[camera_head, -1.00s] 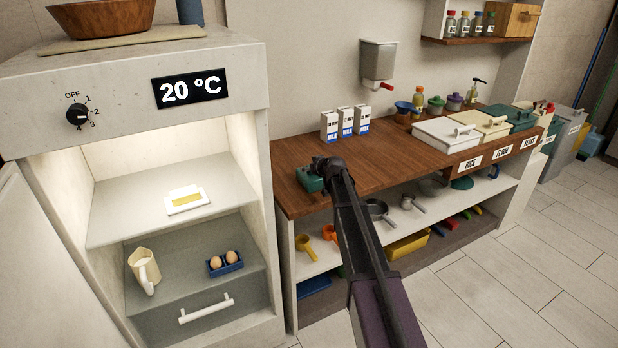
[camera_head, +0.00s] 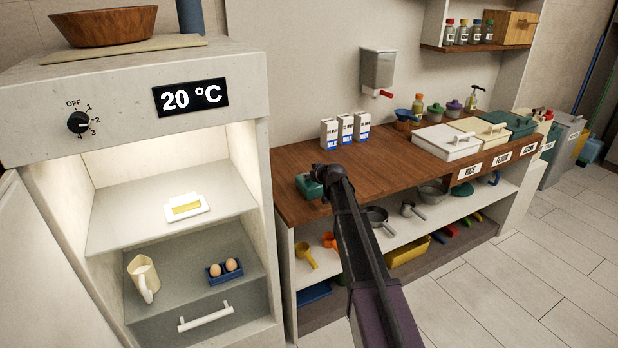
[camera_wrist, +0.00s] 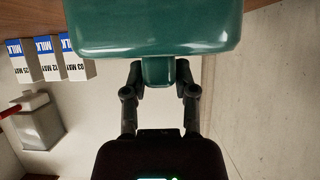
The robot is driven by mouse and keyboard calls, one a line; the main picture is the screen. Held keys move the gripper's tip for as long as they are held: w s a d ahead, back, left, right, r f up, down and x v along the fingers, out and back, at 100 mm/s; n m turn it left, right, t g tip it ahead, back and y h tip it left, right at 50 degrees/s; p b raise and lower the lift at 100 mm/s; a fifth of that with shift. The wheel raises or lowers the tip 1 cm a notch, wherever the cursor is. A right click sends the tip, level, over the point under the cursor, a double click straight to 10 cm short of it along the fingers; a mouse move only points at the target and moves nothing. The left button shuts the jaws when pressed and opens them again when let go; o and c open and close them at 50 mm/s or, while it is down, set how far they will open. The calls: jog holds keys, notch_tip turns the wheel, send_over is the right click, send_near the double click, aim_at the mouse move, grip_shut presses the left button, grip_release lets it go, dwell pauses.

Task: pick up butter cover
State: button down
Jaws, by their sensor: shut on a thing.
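The green butter cover (camera_head: 309,186) is at the left end of the wooden counter, at my gripper's tip. In the wrist view the green cover (camera_wrist: 155,25) fills the top, and its knob sits between my fingers. My gripper (camera_wrist: 158,78) is shut on that knob; in the head view my gripper (camera_head: 328,173) is partly hidden by its own arm. I cannot tell whether the cover touches the counter. A yellow butter block (camera_head: 186,208) lies on a white dish (camera_head: 205,204) on the upper shelf of the open fridge.
Milk cartons (camera_head: 345,129) stand behind the cover on the counter (camera_head: 390,157). A wall dispenser (camera_head: 378,70) hangs above. The fridge's lower shelf holds a jug (camera_head: 143,278) and eggs in a blue holder (camera_head: 225,270). Lidded bins (camera_head: 447,141) are at the right.

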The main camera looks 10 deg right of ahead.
jog(key=shift+r+p, duration=1.75)
jog(key=shift+r, duration=0.15)
jog(key=s+a+r+p, duration=0.1)
jog(key=s+a, duration=0.2)
jog(key=s, duration=1.2)
jog(key=shift+s, duration=0.4)
